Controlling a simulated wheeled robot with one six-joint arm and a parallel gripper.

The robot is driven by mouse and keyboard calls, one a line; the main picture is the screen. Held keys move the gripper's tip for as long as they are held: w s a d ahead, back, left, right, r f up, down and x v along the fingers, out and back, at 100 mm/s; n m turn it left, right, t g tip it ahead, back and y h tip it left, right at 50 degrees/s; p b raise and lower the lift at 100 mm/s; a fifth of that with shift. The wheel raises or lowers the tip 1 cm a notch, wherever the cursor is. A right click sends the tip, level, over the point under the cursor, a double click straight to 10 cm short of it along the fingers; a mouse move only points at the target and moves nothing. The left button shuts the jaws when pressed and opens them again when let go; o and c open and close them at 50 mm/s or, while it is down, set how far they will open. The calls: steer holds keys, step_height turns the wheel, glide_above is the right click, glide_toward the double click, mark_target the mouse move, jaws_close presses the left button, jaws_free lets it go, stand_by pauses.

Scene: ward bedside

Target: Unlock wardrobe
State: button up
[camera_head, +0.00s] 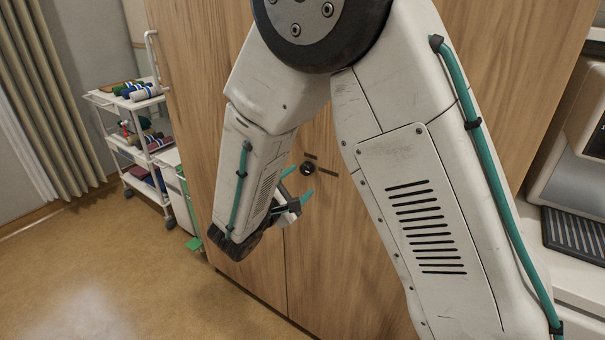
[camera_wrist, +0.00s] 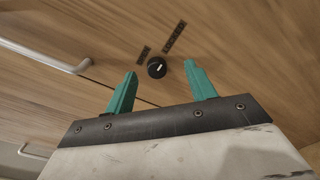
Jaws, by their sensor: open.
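The wooden wardrobe (camera_head: 241,270) stands in front of me with its doors closed, and my arm hides much of it in the head view. A round black lock knob (camera_head: 307,168) with a pale pointer line is on the door, with dark label strips beside it. In the wrist view the knob (camera_wrist: 157,68) lies beyond my fingertips, roughly midway between them. My gripper (camera_head: 297,194) has two teal fingers, spread apart and empty. In the wrist view my gripper (camera_wrist: 160,68) points toward the door, apart from the knob.
A white trolley (camera_head: 128,140) with rolled items stands at the left by a curtain (camera_head: 45,95). A pale counter with a machine (camera_head: 575,140) is at the right. A silver handle (camera_wrist: 45,57) shows at the left in the wrist view. The floor at left is clear.

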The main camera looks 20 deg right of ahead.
mark_target(305, 171)
steer(key=shift+n+t, duration=0.6)
steer(key=w+d, duration=0.1)
steer(key=w, duration=0.1)
steer(key=w+d+f, duration=0.1)
steer(key=w, duration=0.1)
steer(key=w+d, duration=0.1)
steer(key=w, duration=0.1)
steer(key=shift+w+d+f, duration=0.1)
steer(key=shift+d+f, duration=0.05)
steer(key=shift+d, duration=0.25)
steer(key=c, duration=1)
